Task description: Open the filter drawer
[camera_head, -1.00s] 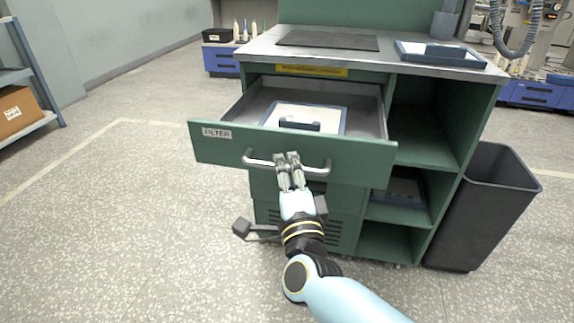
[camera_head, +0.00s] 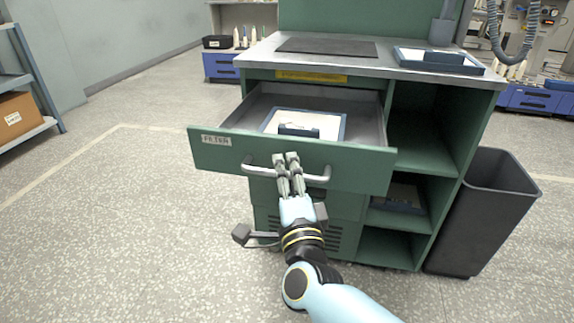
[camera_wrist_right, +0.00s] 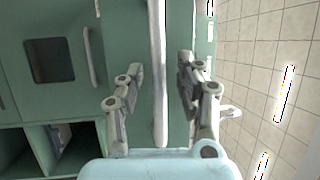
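The filter drawer (camera_head: 225,153), with a green front and a "FILTER" label, stands pulled well out of the green cabinet. Its grey inside is exposed. Its pale bar handle (camera_head: 318,177) runs across the front. My right gripper (camera_head: 286,157) is at the handle's middle. In the right wrist view the handle (camera_wrist_right: 158,70) runs between the two fingers of my right gripper (camera_wrist_right: 160,75), with a gap on each side, so the gripper is open around it. My left gripper is not in view.
A white-and-blue tray (camera_head: 337,127) lies in the drawer. The counter (camera_head: 400,69) above holds a dark mat (camera_head: 327,46) and a blue-rimmed tray (camera_head: 438,59). Open shelves (camera_head: 420,140) and a dark bin (camera_head: 485,215) stand at right. The floor at left is clear.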

